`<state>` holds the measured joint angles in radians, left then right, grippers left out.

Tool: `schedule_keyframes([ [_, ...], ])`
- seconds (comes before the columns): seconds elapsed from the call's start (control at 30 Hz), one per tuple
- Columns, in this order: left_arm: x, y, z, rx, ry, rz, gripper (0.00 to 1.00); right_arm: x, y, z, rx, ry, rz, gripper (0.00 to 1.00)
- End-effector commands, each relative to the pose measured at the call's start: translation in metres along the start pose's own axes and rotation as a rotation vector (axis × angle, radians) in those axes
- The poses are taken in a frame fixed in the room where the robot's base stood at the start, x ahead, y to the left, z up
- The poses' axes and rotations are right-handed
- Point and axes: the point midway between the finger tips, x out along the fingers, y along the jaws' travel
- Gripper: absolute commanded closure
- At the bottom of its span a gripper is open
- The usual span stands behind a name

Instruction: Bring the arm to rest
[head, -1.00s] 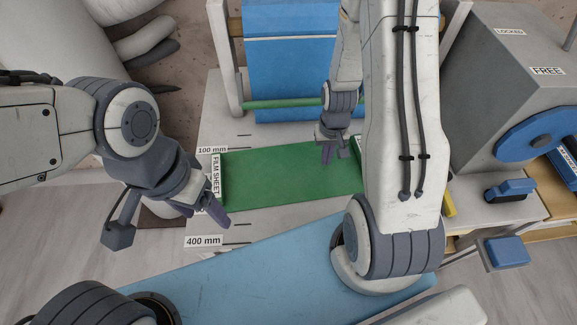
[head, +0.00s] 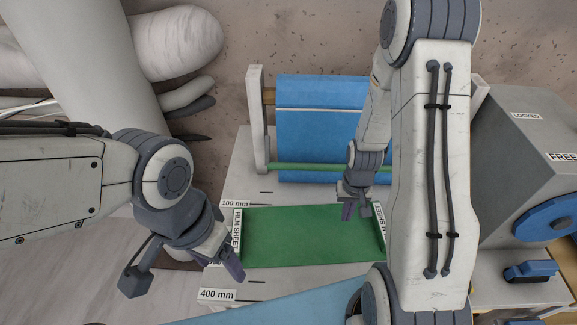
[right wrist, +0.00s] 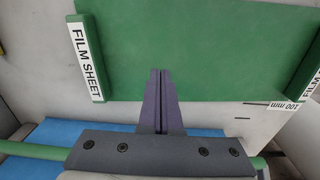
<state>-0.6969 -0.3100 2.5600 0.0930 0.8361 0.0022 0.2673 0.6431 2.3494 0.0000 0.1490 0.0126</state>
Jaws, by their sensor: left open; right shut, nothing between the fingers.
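My left gripper (head: 236,262) is at the left edge of the green film sheet (head: 300,238), beside the tray's left "FILM SHEET" label; it looks empty, with its fingers open. My right gripper (head: 353,210) is over the far right part of the green sheet, pointing down. In the right wrist view its two fingers (right wrist: 160,100) are pressed together with nothing between them, against the green sheet (right wrist: 200,45) behind. I cannot tell how far above the sheet the fingertips are. My right arm's large link hides part of the bench's right side.
A blue roll sheet (head: 320,130) hangs behind on a frame with a green bar (head: 310,167). A grey machine (head: 520,160) with "LOCKED" and "FREE" labels and a blue wheel (head: 550,222) stands right. A blue surface (head: 290,303) lies in front. Pale rounded shapes (head: 180,45) are at upper left.

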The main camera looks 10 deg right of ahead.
Motion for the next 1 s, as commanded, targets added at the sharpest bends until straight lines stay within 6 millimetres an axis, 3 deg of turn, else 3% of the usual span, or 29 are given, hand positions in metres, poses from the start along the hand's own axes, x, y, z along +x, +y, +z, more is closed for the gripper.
schedule_keyframes([
  [0.2, 0.001, 0.0, 0.0, 0.0, 0.0, 0.0, 0.29, -0.006, -0.007, 0.0, -0.021, 0.004, 0.0, 1.0],
  [0.27, 0.002, 0.0, 0.0, 0.0, 0.0, 0.0, 0.29, -0.016, -0.019, 0.0, -0.058, 0.01, -0.002, 1.0],
  [0.37, 0.005, 0.0, 0.0, 0.0, 0.0, 0.0, 0.29, -0.045, -0.055, 0.009, -0.166, 0.021, -0.007, 1.0],
  [0.5, 0.01, -0.001, 0.001, 0.001, 0.0, 0.0, 0.29, -0.097, -0.115, 0.047, -0.379, 0.034, -0.024, 1.0],
  [0.63, 0.015, -0.001, 0.001, 0.001, 0.0, 0.0, 0.29, -0.139, -0.153, 0.102, -0.579, 0.036, -0.047, 1.0],
  [0.8, 0.019, -0.001, 0.001, 0.001, 0.0, 0.0, 0.29, -0.173, -0.17, 0.168, -0.791, 0.028, -0.076, 1.0],
  [1.0, 0.021, -0.002, 0.001, 0.001, 0.0, 0.0, 0.29, -0.189, -0.167, 0.205, -0.908, 0.018, -0.091, 1.0],
])
